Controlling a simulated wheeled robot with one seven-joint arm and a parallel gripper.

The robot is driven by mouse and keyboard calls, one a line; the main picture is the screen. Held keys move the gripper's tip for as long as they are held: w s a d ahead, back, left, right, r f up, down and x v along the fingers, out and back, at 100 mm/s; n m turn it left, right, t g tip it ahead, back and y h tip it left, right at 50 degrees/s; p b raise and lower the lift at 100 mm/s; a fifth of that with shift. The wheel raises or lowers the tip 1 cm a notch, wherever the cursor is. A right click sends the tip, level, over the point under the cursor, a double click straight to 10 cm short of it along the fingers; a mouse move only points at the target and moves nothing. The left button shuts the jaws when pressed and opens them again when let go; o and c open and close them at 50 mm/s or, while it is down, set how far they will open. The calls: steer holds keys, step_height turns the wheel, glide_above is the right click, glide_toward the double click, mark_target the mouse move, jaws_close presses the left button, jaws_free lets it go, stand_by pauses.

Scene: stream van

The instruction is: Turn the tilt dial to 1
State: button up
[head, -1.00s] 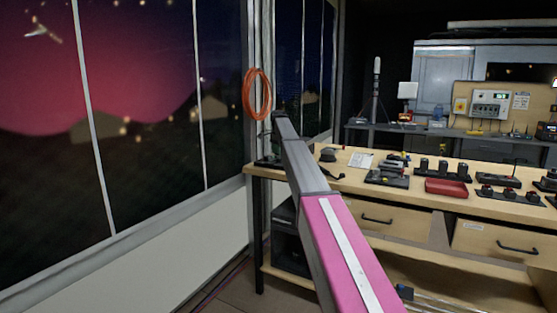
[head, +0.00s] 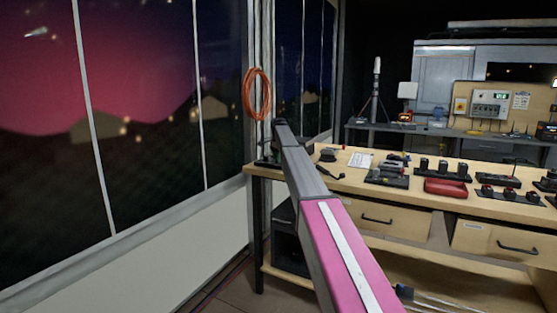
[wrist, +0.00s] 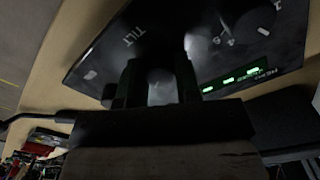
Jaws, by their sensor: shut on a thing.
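In the wrist view, a dark tilted-looking panel (wrist: 95,62) carries the white word TILT beside my gripper. My gripper (wrist: 158,88) has one dark finger on each side of the tilt dial (wrist: 160,72) and is shut on it. The dial is mostly hidden between the fingers, and its pointer and set number cannot be read. A second round dark knob (wrist: 247,18) sits at the upper right, with white numbers near it. In the head view, my arm reaches to the workbench's left end; its gripper is not clearly visible there.
Green lit marks (wrist: 232,77) show on the panel's right part. In the head view, the wooden workbench (head: 440,198) holds several black control boxes and a red case (head: 446,188). An orange cable coil (head: 256,94) hangs by the windows.

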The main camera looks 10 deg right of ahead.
steer(key=shift+n, duration=0.3)
steer(key=n, duration=0.5)
steer(key=shift+n, duration=0.3)
steer(key=n, duration=0.5)
steer(key=shift+n, duration=0.3)
steer(key=n, duration=1.1)
steer(key=shift+n, duration=0.4)
steer(key=o, duration=0.9)
